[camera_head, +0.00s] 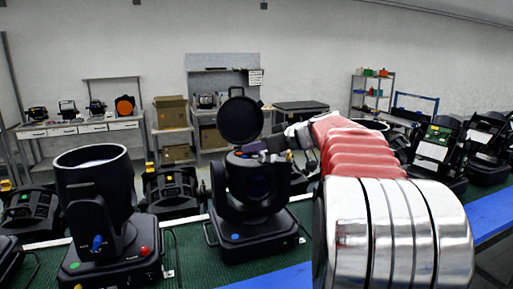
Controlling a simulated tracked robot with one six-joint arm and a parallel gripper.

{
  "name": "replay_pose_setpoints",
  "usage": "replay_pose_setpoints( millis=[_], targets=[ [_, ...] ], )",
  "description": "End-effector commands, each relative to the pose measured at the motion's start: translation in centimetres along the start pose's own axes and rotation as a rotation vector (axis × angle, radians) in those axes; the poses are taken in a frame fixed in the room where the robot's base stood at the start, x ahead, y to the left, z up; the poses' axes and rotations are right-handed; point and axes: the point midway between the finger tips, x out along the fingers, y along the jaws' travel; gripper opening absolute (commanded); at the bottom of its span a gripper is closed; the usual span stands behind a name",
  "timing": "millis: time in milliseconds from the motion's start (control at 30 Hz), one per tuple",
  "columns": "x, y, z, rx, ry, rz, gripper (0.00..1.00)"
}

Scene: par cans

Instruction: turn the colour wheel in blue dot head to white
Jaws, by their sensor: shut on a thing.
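The blue dot head (258,225) stands upright on the green bench, a black moving head with a small blue dot on its base. Its round black lid (241,120) is swung up. My gripper (268,155) reaches in from the right to the open top of this head. It is shut on what seems to be the edge of the colour wheel (243,155), where a small orange patch shows. The jaws and wheel are small and dark here, and the wheel's set colour cannot be read.
A second head (95,200) with a wide can, blue and red knobs and a green dot stands close at left. More heads line the bench at right (435,145) and behind. A blue edge strip (480,222) runs along the front. Shelves and cardboard boxes (171,112) stand at the back wall.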

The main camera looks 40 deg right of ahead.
Motion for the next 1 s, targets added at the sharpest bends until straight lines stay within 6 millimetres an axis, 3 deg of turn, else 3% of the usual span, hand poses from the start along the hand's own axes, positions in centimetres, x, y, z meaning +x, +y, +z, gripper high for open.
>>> replay_pose_setpoints(
  millis=[500,867,900,1000],
  targets=[
    [0.09,-0.54,0.02,0.084,-0.001,0.201,0.0],
    [0.06,-0.49,0.0,0.091,0.0,0.217,0.0],
    [0.06,-0.49,0.0,0.091,0.0,0.217,0.19],
    [0.06,-0.49,0.0,0.091,0.0,0.217,0.26]
  ],
)
